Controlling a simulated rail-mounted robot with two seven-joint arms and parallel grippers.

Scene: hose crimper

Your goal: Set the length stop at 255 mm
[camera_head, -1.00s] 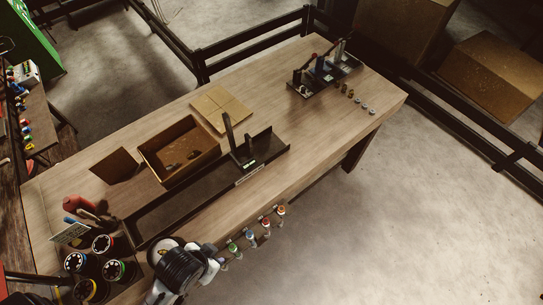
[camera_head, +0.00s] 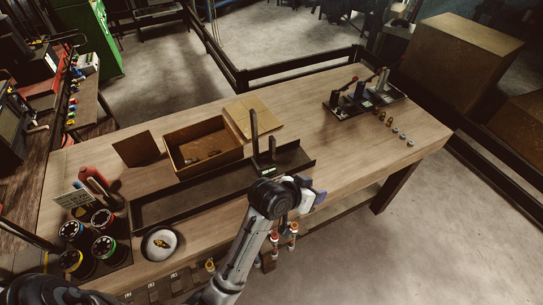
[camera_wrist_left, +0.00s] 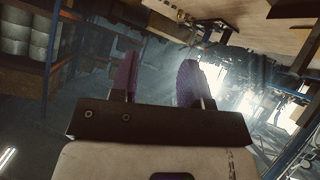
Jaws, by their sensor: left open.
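The length stop (camera_head: 259,150) is a dark upright bracket with a small light label at its base. It stands on a long dark tray (camera_head: 165,209) on the bench, toward the tray's right end. My left gripper (camera_head: 316,196) is beside the front edge of the tray, right of and nearer than the stop, apart from it. In the left wrist view my left gripper (camera_wrist_left: 158,78) shows two purple-padded fingers spread with nothing between them. My arm hides part of the tray's front edge. No scale reading is legible. My right gripper is not seen.
A cardboard box (camera_head: 202,158) and a flat cardboard sheet (camera_head: 250,113) lie behind the tray. A crimping fixture (camera_head: 365,97) and small fittings (camera_head: 390,123) are at the right. Reels (camera_head: 103,247) stand front left.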

